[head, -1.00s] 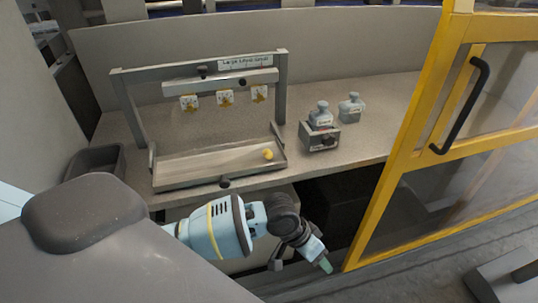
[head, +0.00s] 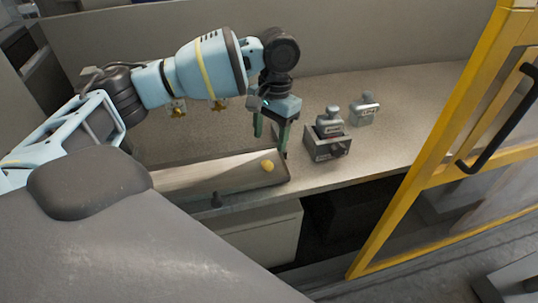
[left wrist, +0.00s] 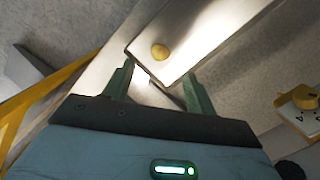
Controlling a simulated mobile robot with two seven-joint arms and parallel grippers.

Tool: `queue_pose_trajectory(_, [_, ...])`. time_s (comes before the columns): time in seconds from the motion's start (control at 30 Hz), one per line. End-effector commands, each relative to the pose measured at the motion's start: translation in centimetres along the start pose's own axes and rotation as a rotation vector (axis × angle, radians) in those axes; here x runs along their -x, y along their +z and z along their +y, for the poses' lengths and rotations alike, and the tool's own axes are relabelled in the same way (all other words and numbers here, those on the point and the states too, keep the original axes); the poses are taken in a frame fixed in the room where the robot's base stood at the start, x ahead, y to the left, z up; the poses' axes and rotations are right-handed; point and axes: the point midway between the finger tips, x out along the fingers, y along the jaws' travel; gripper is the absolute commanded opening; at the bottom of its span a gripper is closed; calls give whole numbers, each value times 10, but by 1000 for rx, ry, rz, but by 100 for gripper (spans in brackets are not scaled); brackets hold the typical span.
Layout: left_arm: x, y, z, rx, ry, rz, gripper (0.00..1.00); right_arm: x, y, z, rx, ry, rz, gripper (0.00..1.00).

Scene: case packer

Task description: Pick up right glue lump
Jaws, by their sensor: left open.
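The glue lump (head: 268,166) is a small yellow blob on the right end of the pale tray (head: 205,176) on the bench. In the left wrist view the glue lump (left wrist: 160,52) lies on the tray just beyond and between the fingertips. My left gripper (head: 270,142) is open and empty, pointing down above and just behind the lump, with green fingers. In the left wrist view my left gripper (left wrist: 158,75) shows both fingers spread. My arm hides much of the frame behind the tray. My right gripper is not in view.
A yellow-framed door (head: 415,170) stands at the right. The bench right of the box is clear.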

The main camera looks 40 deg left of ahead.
Motion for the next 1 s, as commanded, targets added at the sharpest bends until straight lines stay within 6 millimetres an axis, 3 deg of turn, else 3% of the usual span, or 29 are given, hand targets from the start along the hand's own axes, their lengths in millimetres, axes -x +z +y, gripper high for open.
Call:
queue_pose_trajectory(0.23, [-6, 0, -1, 2, -1, -3, 57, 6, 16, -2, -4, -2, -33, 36])
queue_pose_trajectory(0.4, [-23, -1, -1, 2, 0, -2, 57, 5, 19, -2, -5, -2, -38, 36])
queue_pose_trajectory(0.63, [-30, -2, -1, 2, -1, -1, 57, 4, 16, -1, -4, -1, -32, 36])
queue_pose_trajectory(1.0, [-75, -7, -3, 1, -1, 0, 57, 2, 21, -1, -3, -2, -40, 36])
